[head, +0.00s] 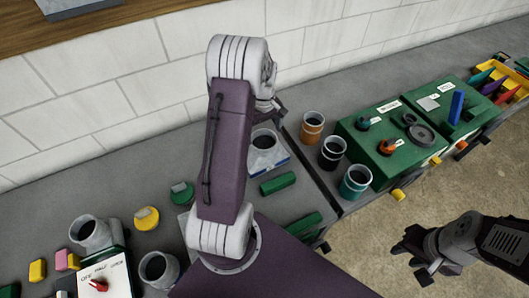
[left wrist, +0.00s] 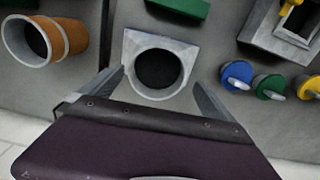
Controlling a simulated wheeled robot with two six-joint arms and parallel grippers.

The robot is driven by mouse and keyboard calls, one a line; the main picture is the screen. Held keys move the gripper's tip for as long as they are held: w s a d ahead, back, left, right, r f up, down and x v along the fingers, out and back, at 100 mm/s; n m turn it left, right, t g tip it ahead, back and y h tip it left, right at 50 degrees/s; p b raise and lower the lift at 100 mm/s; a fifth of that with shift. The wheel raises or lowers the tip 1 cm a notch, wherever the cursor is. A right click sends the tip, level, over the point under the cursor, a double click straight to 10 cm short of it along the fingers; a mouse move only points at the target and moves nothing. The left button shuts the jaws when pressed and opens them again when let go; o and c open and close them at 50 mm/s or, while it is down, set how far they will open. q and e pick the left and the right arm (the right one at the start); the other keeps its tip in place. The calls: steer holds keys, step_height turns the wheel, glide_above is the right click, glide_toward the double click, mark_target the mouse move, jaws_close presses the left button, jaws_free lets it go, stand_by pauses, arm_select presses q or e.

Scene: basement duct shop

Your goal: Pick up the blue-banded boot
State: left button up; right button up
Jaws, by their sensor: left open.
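The blue-banded boot (head: 264,142) is a grey duct boot with a round dark collar and a blue band along its lower edge. It stands on the grey bench in the head view, partly behind my left arm. In the left wrist view the boot (left wrist: 125,62) shows from above with its round opening; its band is not visible there. My left gripper (left wrist: 157,92) is open, with one finger on each side of the boot's near end; I cannot tell whether they touch it. The head view mostly hides this gripper (head: 279,108). My right gripper (head: 413,243) is over the floor, its jaw state unclear.
An orange-banded collar (head: 312,128) and two other banded collars stand right of the boot. A green bar (head: 278,183) lies in front. Green and yellow caps (head: 147,219) and grey pipe fittings (head: 90,233) are to the left. The block wall runs behind.

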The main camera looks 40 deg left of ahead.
mark_target(264, 144)
arm_select(q)
steer(key=shift+w+a+f, duration=0.2)
steer(key=shift+f, duration=0.3)
steer(key=shift+w+a+f, duration=0.15)
steer(key=shift+w+f, duration=0.05)
steer(key=shift+f, duration=0.25)
steer(key=shift+s+d+f+p, duration=0.15)
steer(key=shift+f+p, duration=0.4)
steer(key=shift+f, duration=0.05)
steer(key=shift+s+d+f+p, duration=0.15)
steer(key=shift+f+p, duration=0.35)
steer(key=shift+f, duration=0.05)
step_height(264, 144, down, 2)
steer(key=shift+w+a+f, duration=0.1)
steer(key=shift+w+f, duration=0.05)
steer(key=shift+w+a+f, duration=0.15)
steer(key=shift+f, duration=0.1)
steer(key=shift+r, duration=0.15)
steer(key=c, duration=1.8)
arm_select(e)
steer(key=shift+w+a+r, duration=0.1)
steer(key=shift+r, duration=0.55)
steer(key=shift+w+a+r, duration=0.1)
steer(key=shift+r, duration=0.5)
